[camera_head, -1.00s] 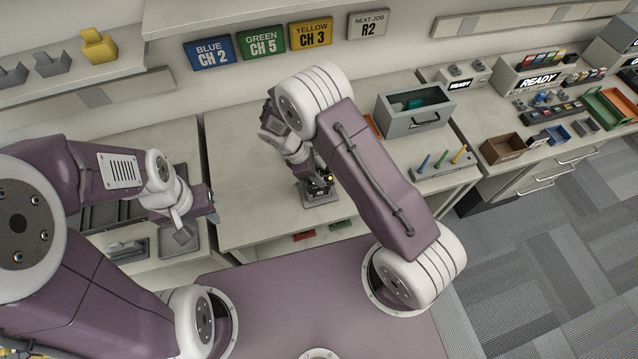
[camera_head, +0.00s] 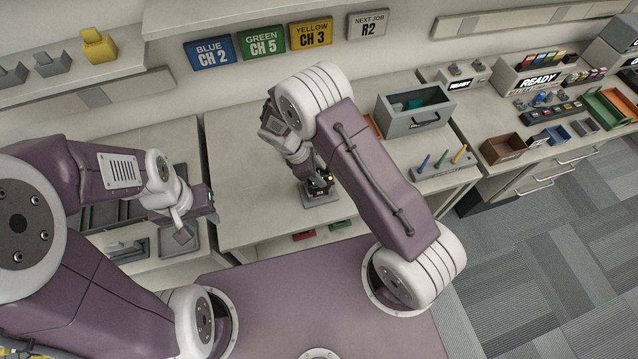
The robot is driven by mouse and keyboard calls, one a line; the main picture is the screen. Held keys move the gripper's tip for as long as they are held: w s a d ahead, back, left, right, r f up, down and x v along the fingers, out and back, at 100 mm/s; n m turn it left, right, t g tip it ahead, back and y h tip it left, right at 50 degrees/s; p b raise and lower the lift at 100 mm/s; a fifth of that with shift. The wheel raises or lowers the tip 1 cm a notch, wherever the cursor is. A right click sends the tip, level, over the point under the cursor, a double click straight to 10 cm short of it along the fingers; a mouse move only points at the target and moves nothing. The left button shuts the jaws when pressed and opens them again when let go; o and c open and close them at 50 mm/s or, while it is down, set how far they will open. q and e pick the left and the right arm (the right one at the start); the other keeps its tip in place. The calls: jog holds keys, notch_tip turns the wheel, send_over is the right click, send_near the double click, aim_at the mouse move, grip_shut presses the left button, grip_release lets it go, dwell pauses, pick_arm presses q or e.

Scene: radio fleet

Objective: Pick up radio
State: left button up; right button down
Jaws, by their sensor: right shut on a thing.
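A small black radio (camera_head: 322,187) with a yellow-orange spot on it is at the middle of the workbench, at a grey square stand (camera_head: 319,200). My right gripper (camera_head: 314,180) reaches down to it from above and is shut on it; my wrist and arm hide part of the radio and the fingers. I cannot tell whether the radio is clear of the stand. My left gripper (camera_head: 210,207) hangs over the left bench near a grey tray; its fingers are too small and covered to show whether they are open.
A grey open drawer box (camera_head: 412,120) and a rack with coloured pegs (camera_head: 440,164) stand right of my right arm. A brown box (camera_head: 503,148) sits further right. Channel signs (camera_head: 260,42) hang on the back wall. The bench left of the radio is clear.

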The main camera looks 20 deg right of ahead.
jog(key=shift+w+r, duration=0.1)
dwell(0.3)
notch_tip(320, 180, up, 28)
jog(key=p, duration=2.1)
